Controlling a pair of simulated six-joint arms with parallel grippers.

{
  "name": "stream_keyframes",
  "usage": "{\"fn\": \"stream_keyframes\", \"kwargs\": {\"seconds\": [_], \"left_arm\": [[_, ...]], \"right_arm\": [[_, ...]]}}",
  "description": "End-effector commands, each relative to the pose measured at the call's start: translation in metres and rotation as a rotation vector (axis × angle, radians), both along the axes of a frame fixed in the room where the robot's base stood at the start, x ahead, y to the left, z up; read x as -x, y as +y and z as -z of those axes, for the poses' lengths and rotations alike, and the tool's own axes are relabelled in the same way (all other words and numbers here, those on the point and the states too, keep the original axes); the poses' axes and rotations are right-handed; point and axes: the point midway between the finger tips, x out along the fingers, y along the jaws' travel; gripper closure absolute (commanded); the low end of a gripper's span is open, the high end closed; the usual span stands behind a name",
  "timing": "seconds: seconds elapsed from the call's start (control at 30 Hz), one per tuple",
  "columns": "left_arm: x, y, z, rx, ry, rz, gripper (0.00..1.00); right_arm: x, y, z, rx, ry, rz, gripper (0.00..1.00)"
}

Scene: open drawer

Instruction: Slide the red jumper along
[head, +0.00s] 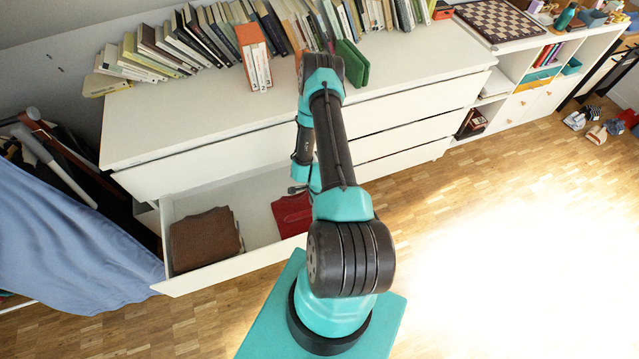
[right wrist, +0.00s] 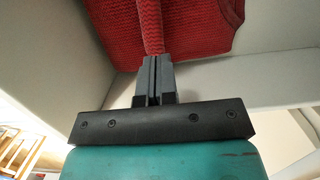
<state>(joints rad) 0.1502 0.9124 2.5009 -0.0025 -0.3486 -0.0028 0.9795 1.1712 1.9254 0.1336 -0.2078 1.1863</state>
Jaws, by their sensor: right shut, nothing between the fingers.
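The red jumper (head: 291,214) lies folded in the open drawer (head: 222,286), in its right part, partly hidden behind my right arm. In the right wrist view the knitted red jumper (right wrist: 205,28) fills the top middle. My right gripper (right wrist: 153,62) is shut and empty, its fingertips at the near edge of the jumper, by a raised red fold. I cannot tell whether they press on it. In the head view my arm hides most of this gripper. My left gripper is not in view.
A brown folded garment (head: 205,240) lies in the drawer's left part, with bare drawer floor between it and the jumper. The white dresser (head: 210,135) carries books on top. A blue cloth (head: 70,245) hangs at the left.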

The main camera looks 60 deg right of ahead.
Motion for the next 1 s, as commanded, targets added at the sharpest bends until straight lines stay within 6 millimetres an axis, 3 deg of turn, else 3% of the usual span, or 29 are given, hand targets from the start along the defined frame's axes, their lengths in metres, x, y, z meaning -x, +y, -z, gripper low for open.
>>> {"fn": "stream_keyframes", "kwargs": {"seconds": [0.7,1.0], "left_arm": [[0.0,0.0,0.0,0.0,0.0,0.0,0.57],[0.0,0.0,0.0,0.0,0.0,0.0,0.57]], "right_arm": [[0.015,-0.016,-0.114,0.002,-0.001,0.003,1.0],[0.018,-0.018,-0.134,0.0,0.0,0.003,1.0]]}}
